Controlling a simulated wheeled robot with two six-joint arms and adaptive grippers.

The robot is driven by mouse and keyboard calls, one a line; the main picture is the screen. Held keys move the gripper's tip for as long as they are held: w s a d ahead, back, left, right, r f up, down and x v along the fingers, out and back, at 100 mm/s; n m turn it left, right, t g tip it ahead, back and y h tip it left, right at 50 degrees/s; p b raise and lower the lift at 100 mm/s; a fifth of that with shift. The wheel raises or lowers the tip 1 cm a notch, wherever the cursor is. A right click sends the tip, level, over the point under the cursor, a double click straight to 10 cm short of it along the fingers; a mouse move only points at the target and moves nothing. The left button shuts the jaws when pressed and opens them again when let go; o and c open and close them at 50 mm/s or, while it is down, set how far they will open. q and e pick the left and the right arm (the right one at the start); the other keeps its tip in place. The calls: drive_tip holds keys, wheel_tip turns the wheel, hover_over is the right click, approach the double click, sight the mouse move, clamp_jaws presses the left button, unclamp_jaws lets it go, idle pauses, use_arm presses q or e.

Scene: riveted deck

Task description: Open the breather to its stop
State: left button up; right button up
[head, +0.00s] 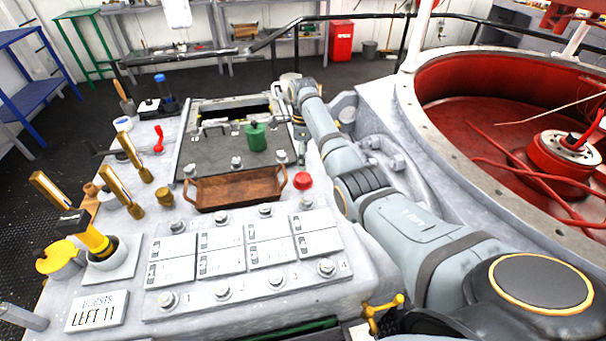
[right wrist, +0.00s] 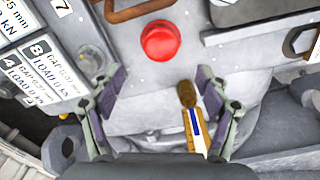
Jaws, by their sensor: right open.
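No part carries a readable breather label, so I cannot tell for sure which one it is. In the right wrist view a brass lever (right wrist: 195,125) with a white and blue band and a brown rounded end stands between my open right gripper's fingers (right wrist: 160,100), closer to the right finger. The fingers look apart from it. A red mushroom knob (right wrist: 162,42) is just beyond; it also shows in the head view (head: 303,180). My left gripper is not in view.
Numbered plates (head: 268,252) and bolts cover the front deck. Brass levers (head: 126,150) rise at left; a yellow valve handle (head: 382,307) is in front. A red-lined well (head: 460,135) lies right.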

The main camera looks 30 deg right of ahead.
hover_over(303, 177)
wheel_tip(303, 177, down, 4)
drive_tip(key=shift+f, duration=0.25)
wheel_tip(303, 177, down, 4)
drive_tip(key=shift+r+b, duration=0.15)
drive_tip(key=shift+b, duration=0.35)
drive_tip(key=shift+f, duration=0.35)
drive_tip(key=c, duration=0.4)
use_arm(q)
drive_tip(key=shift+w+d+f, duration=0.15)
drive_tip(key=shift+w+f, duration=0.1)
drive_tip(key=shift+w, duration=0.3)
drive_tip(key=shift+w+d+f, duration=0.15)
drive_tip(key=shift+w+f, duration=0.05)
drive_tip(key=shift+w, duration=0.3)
use_arm(e)
drive_tip(key=c, duration=0.8)
